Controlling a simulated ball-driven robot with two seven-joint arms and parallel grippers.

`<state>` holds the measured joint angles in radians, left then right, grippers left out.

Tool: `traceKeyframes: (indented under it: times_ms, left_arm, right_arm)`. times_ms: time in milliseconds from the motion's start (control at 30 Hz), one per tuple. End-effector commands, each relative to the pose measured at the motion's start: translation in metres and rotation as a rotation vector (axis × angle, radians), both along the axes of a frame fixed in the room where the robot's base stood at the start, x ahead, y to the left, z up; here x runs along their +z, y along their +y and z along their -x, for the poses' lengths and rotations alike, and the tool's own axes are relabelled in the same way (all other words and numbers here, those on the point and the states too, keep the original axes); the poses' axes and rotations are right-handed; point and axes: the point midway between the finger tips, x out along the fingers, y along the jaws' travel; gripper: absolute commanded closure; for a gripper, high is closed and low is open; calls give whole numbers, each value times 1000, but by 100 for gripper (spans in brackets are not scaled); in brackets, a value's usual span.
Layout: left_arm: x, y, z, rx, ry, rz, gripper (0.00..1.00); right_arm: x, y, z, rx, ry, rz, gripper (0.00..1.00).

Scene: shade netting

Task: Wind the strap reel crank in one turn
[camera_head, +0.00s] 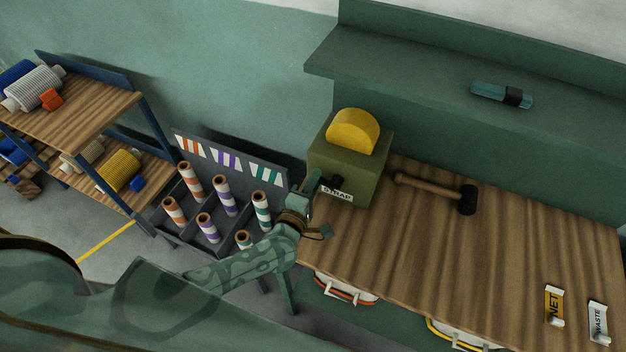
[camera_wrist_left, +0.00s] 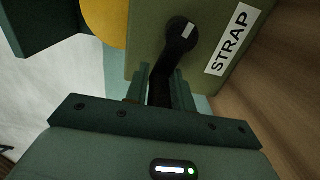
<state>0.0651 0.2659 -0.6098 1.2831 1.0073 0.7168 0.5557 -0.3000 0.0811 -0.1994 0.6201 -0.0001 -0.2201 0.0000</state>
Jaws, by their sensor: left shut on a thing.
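The strap reel is an olive-green box (camera_head: 350,165) with a yellow drum (camera_head: 353,131) on top and a white STRAP label (camera_head: 337,193) on its front. It stands at the left end of the wooden bench. In the left wrist view the box (camera_wrist_left: 210,25) shows close up with its black crank (camera_wrist_left: 180,38), whose hub has a white mark. My left gripper (camera_wrist_left: 163,88) is shut on the black crank, at the part running down from the hub. In the head view my left gripper (camera_head: 318,205) is at the box's front, partly hiding the crank. My right gripper is not in view.
A mallet (camera_head: 440,190) lies on the bench (camera_head: 430,255) right of the reel. A teal tool (camera_head: 500,94) lies on the shelf above. A rack of rolls (camera_head: 205,235) stands left of the bench. NET (camera_head: 554,305) and WASTE (camera_head: 598,322) tags sit at the right front.

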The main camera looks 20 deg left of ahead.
Motion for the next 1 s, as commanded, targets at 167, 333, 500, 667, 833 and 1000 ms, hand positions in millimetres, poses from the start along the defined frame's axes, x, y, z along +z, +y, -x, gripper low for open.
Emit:
traceKeyframes:
  times_ms: [167, 333, 500, 667, 833, 1000]
  left_arm:
    - [16, -2, -2, 5, -15, -158, 98]
    - [23, -7, -2, 5, -21, -319, 98]
    - [29, -13, -2, 3, -27, -478, 98]
    - [33, -19, -2, 3, -32, -631, 99]
    - [37, -26, -2, 2, -37, -792, 99]
    - [39, -33, -1, 0, -42, -948, 99]
  right_arm:
    - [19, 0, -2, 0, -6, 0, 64]
    - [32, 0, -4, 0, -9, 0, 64]
    - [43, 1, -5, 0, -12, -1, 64]
    - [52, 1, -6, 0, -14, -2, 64]
    - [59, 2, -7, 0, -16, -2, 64]
    - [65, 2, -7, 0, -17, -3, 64]
